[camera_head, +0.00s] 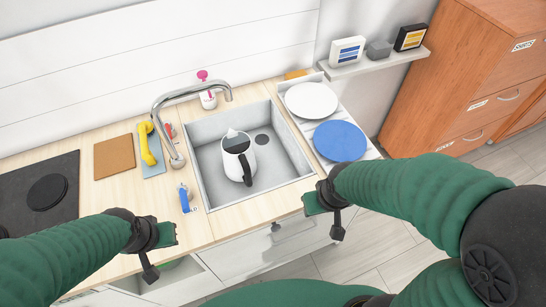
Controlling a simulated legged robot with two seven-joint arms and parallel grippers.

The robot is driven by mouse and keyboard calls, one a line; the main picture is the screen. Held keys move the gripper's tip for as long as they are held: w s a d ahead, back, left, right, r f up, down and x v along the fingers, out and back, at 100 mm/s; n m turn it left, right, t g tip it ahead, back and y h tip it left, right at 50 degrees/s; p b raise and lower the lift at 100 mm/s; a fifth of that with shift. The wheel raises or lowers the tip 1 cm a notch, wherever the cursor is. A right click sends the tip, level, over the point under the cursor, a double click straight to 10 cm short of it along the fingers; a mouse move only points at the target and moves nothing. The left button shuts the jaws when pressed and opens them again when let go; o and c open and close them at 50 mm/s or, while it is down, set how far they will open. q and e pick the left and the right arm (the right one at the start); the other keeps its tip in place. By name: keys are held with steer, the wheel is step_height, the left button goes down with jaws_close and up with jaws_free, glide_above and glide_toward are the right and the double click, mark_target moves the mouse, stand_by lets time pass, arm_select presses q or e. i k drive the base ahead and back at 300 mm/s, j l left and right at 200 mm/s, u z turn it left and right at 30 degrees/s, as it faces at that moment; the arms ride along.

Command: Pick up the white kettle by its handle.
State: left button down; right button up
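The white kettle (231,164) stands in the sink basin, with a dark area on top. Its black handle (246,169) faces the front of the counter, and its pale spout points toward the back wall. My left gripper (157,254) is in front of the counter's edge, left of the sink and well apart from the kettle. Its fingers are spread and empty. My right gripper (325,218) is near the sink's front right corner, right of the kettle and apart from it. Its fingers are also spread and empty.
The sink (214,198) has raised walls, and a curved faucet (176,97) stands behind its left side. A dish rack (366,146) with a white plate (311,100) and a blue plate (340,141) is on the right. A blue-handled item (184,199) lies left of the sink.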

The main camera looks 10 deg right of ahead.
mark_target(238, 152)
steer(key=l+u, duration=0.25)
steer(key=k+l+u, duration=0.3)
steer(key=l+u, duration=0.25)
steer(key=i+l, duration=0.1)
steer(key=i, duration=0.35)
